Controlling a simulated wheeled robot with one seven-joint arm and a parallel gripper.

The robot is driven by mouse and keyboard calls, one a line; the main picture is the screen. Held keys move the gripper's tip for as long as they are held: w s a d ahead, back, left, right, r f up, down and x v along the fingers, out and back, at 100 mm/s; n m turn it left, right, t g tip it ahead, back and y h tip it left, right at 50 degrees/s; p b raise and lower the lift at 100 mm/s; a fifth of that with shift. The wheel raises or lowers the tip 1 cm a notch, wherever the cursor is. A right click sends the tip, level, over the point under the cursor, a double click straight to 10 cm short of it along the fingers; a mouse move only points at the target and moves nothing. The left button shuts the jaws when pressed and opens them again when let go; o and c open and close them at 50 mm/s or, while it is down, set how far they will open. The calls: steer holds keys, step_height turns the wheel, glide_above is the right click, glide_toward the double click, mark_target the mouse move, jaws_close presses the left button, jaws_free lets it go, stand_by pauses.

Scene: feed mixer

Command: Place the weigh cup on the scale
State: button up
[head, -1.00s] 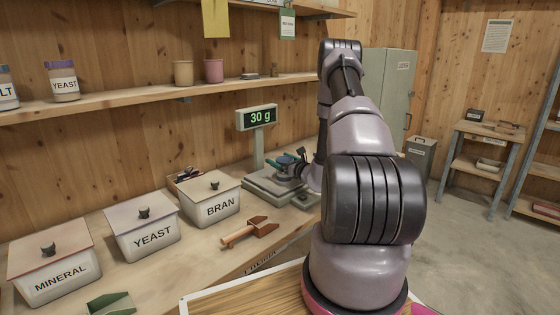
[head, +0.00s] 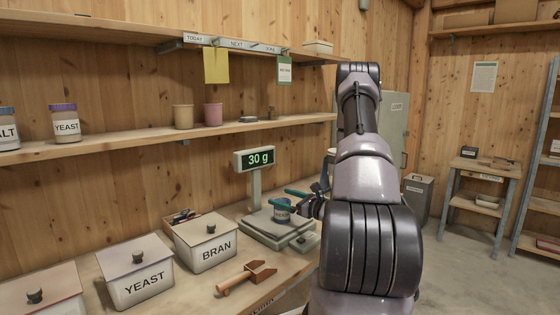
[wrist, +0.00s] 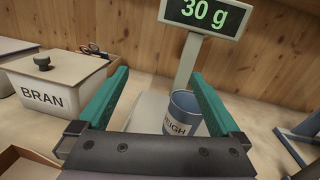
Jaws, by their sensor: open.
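The weigh cup (wrist: 183,113) is blue-grey with a pale label, and it stands upright on the scale plate (wrist: 145,110) in the wrist view. In the head view the cup (head: 282,210) also shows on the scale (head: 262,232), whose raised display (head: 254,159) reads 30 g. My gripper (wrist: 161,85) is open, with its two green fingers spread apart. The cup shows between the fingers, nearer the right one, and I see no finger closed on it. In the head view my gripper (head: 287,198) is at the cup; whether it touches cannot be told.
The BRAN bin (head: 208,243) and YEAST bin (head: 135,272) stand left of the scale. A wooden scoop (head: 247,277) lies in front of the BRAN bin. A shelf (head: 150,139) with jars and cups runs above. A small box (head: 305,241) is beside the scale.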

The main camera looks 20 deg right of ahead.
steer(key=s+a+r+n+g+y, duration=0.2)
steer(key=s+a+r+n+g, duration=0.55)
steer(key=a+r, duration=0.2)
steer(key=s+a+r+n+g+y, duration=0.2)
steer(key=s+a+r+n+g, duration=0.4)
steer(key=a+r+n, duration=0.3)
steer(key=s+d+r+n+t+h, duration=0.2)
steer(key=s+r+n+t+h, duration=0.2)
steer(key=s+r+n+h, duration=0.4)
steer(key=s+r+h, duration=0.1)
steer(key=s+h, duration=0.1)
steer(key=s, duration=0.3)
steer(key=shift+s+d+r+n, duration=0.15)
steer(key=shift+d+r+n, duration=0.15)
steer(key=shift+d+n, duration=0.05)
steer(key=shift+t, duration=0.25)
steer(key=shift+c, duration=0.3)
